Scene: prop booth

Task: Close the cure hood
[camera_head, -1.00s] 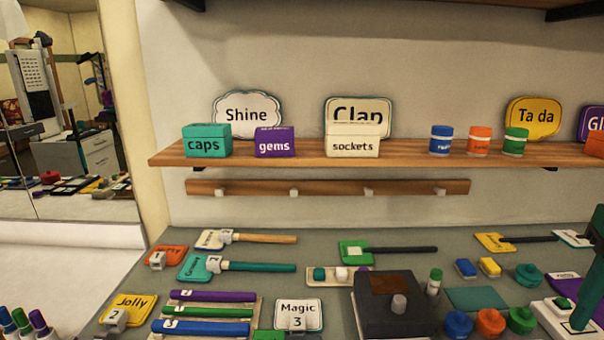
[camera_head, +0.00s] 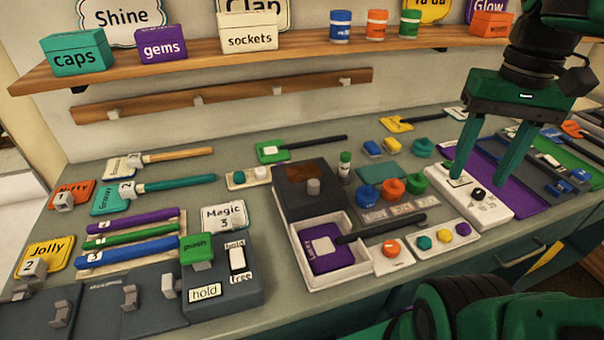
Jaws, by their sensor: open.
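The cure hood appears to be the dark grey box (camera_head: 290,208) with a brown window and a light grey knob (camera_head: 313,187) on top, in the middle of the bench. It sits behind a white open tray (camera_head: 309,272), which is uncovered. In the tray lies a purple sign (camera_head: 318,260) whose dark handle sticks out to the right over the rim. My gripper (camera_head: 478,180) is at the right, pointing down, with its two green fingers apart and nothing between them. It is well to the right of the hood, above a white panel with a dark knob, and touches neither hood nor tray.
Colored pots (camera_head: 392,187) and a white strip with colored buttons (camera_head: 443,238) lie between the hood and my gripper. A shelf (camera_head: 200,65) runs above.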

